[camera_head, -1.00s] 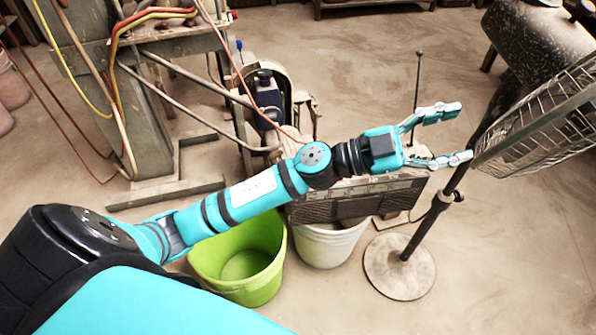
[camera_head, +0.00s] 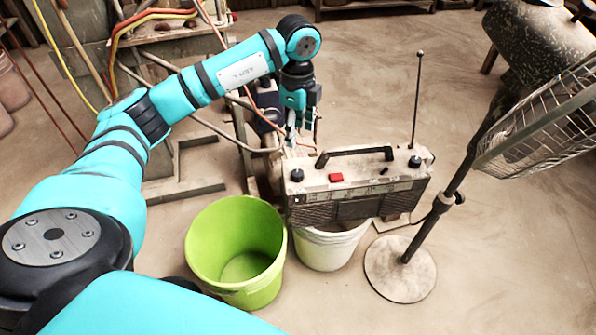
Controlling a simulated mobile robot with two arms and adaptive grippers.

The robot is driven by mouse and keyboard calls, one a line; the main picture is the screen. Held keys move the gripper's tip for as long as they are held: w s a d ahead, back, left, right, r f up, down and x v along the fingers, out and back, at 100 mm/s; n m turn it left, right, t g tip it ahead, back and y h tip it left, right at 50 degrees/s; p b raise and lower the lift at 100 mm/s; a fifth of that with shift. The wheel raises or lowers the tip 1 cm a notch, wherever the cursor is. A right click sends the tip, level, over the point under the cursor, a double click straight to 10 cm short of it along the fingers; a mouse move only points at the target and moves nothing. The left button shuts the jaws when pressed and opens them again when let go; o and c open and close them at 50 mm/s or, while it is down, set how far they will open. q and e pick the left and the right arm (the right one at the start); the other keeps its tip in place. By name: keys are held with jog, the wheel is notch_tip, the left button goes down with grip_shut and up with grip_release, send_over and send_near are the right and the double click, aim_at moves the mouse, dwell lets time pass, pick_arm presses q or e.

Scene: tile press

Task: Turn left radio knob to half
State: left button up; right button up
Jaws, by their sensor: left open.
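The radio (camera_head: 355,190) is a worn whitish box with a dark front grille, a black handle on top and a raised antenna. Its left knob (camera_head: 297,175) is a small dark knob on the top left corner; its exact angle is too small to read. The right knob (camera_head: 414,161) sits on the top right corner. My left gripper (camera_head: 301,142) points down just above and behind the left knob in the picture. It is open and empty, with a visible gap to the knob. My right gripper is out of view.
A red button (camera_head: 336,177) lies between the left knob and the handle. A green bucket (camera_head: 235,240) and a white bucket (camera_head: 330,247) stand in front. A standing fan (camera_head: 535,125) is close on the right, and machinery with hoses (camera_head: 130,90) is behind my left arm.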

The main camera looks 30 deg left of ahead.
pick_arm(q)
jog(key=b, duration=0.2)
send_over(298, 173)
notch_tip(298, 173, down, 10)
jog(key=shift+r, duration=0.15)
notch_tip(298, 173, down, 5)
jog(key=shift+r+b, duration=0.15)
jog(key=shift+b, duration=0.25)
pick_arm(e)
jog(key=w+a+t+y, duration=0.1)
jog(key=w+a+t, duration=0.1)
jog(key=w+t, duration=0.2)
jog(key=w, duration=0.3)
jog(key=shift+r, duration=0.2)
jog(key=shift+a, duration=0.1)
pick_arm(q)
grip_shut()
